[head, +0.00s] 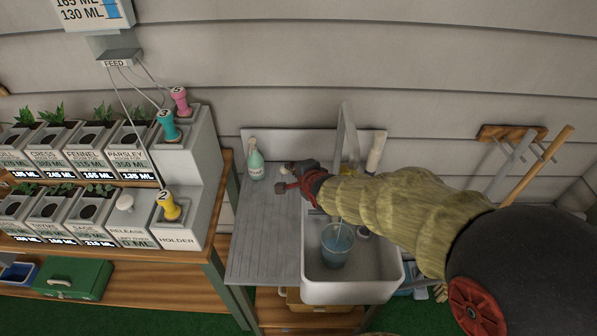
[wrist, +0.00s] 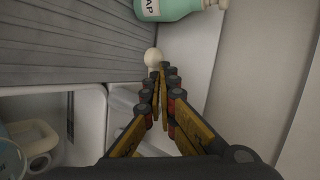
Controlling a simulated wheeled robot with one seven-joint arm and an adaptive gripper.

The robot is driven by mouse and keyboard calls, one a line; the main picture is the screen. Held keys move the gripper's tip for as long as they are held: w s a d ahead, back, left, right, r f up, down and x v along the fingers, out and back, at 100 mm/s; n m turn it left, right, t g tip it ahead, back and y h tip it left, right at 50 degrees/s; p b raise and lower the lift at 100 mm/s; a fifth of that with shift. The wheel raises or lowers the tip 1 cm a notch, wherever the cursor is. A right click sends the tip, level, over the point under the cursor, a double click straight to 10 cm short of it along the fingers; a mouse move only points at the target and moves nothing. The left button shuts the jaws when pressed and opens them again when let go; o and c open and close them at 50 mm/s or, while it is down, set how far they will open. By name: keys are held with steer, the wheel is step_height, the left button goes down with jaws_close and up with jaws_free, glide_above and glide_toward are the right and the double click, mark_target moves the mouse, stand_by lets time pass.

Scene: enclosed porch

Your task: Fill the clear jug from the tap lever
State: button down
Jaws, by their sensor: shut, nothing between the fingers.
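The clear jug (head: 336,258) stands in the white sink, with bluish water visible in it. A thin pale streak, apparently running water, comes down into its mouth. Part of the jug's rim also shows at the lower left of the wrist view (wrist: 12,160). The grey tap (head: 347,130) rises behind the sink, its lower part hidden by my arm. My gripper (head: 283,187) is shut and empty, left of the tap above the drainboard side. In the wrist view, a round cream knob (wrist: 152,56), apparently the tap lever's end, is right at my fingertips (wrist: 165,72); contact is unclear.
A green soap bottle (head: 255,164) stands at the back of the drainboard (head: 262,235). The white sink (head: 352,290) is partly under my arm. On the left, a wooden shelf holds several labelled planters (head: 90,155) and a holder with coloured plugs (head: 170,207). Tools hang at right.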

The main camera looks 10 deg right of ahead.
steer(key=shift+w+a+p, duration=0.25)
steer(key=shift+w+p, duration=0.1)
steer(key=shift+w, duration=0.2)
steer(key=shift+d, duration=0.1)
stand_by(0.6)
steer(key=shift+s+d+p, duration=0.5)
steer(key=shift+p, duration=0.05)
steer(key=shift+r, duration=0.1)
